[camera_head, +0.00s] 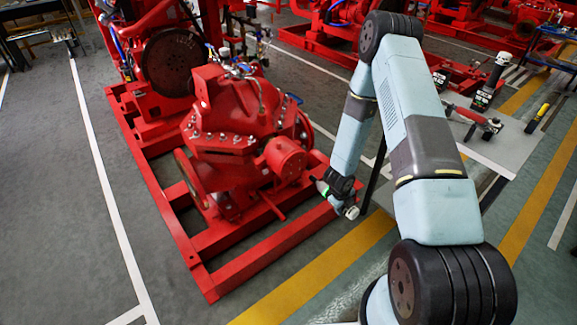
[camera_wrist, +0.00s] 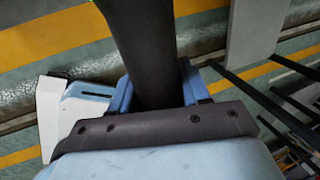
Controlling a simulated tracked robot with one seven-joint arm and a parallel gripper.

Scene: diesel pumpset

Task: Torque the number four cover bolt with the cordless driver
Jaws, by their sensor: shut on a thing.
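My gripper (camera_head: 341,194) is beside the right side of the red pump (camera_head: 238,135), above the red base frame. In the wrist view, the blue fingers of my gripper (camera_wrist: 156,88) are shut on the dark handle of the cordless driver (camera_wrist: 145,40). Cover bolts (camera_head: 222,139) line the pump's flange as small light dots. They are apart from the driver, and I cannot tell which is number four.
A grey table (camera_head: 510,142) at the right bears a black upright device (camera_head: 487,88), a red tool (camera_head: 471,120) and a yellow-handled tool (camera_head: 538,117). The red base frame (camera_head: 215,281) surrounds the pump low down. Floor at the left is clear. More red pumpsets stand behind.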

